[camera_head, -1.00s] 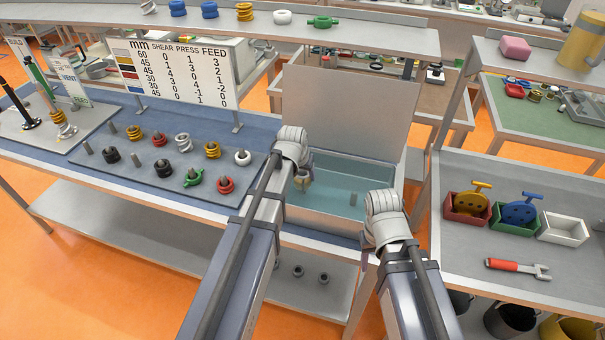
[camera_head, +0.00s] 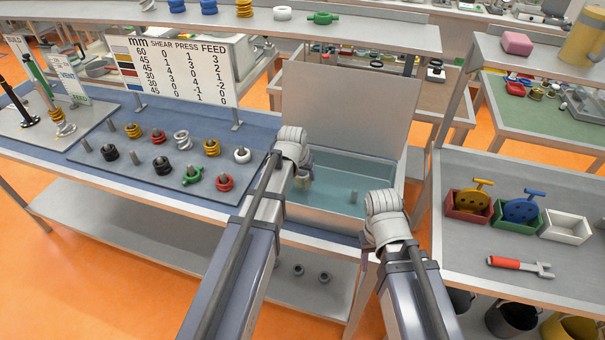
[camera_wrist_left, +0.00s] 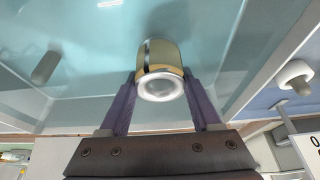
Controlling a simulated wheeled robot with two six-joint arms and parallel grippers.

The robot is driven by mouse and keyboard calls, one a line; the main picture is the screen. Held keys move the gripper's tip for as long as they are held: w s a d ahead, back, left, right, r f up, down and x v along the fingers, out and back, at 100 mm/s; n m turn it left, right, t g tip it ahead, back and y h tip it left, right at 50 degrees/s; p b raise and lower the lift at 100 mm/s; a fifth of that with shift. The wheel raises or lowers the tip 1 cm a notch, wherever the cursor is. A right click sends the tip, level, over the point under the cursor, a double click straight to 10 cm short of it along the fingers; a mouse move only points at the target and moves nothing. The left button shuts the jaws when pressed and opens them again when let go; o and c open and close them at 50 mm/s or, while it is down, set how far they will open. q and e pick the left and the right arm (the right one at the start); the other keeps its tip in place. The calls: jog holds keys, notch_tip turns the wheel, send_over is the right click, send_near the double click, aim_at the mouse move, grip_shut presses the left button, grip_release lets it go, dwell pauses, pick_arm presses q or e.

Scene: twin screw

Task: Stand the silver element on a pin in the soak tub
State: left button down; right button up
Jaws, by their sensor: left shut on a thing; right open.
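A short cylinder, apparently the silver element (camera_wrist_left: 161,68), is held between the purple fingers of my left gripper (camera_wrist_left: 160,95). It has a bright silver rim and a pale brass-toned side. In the head view the element (camera_head: 303,182) is inside the soak tub (camera_head: 330,215), partly hidden by my left wrist. A bare grey pin (camera_head: 353,196) stands in the tub to its right; a pin (camera_wrist_left: 45,65) also shows left of the element in the left wrist view. Whether another pin is under the element is hidden. My right gripper (camera_head: 366,262) is at the tub's front right corner, its fingers mostly hidden.
A pegboard (camera_head: 130,178) left of the tub carries several coloured rings, including a white one (camera_head: 242,155). The tub's raised panel (camera_head: 345,105) stands behind it. A side table (camera_head: 450,240) at right holds small bins and a red-handled wrench (camera_head: 518,266).

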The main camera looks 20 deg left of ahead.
pick_arm(q)
jog(key=shift+f+b, duration=0.9)
jog(key=shift+f, duration=0.2)
grip_release()
jog(key=shift+r, duration=0.15)
jog(key=p+v, duration=0.7)
jog(key=shift+s+r, duration=0.2)
jog(key=shift+r, duration=0.05)
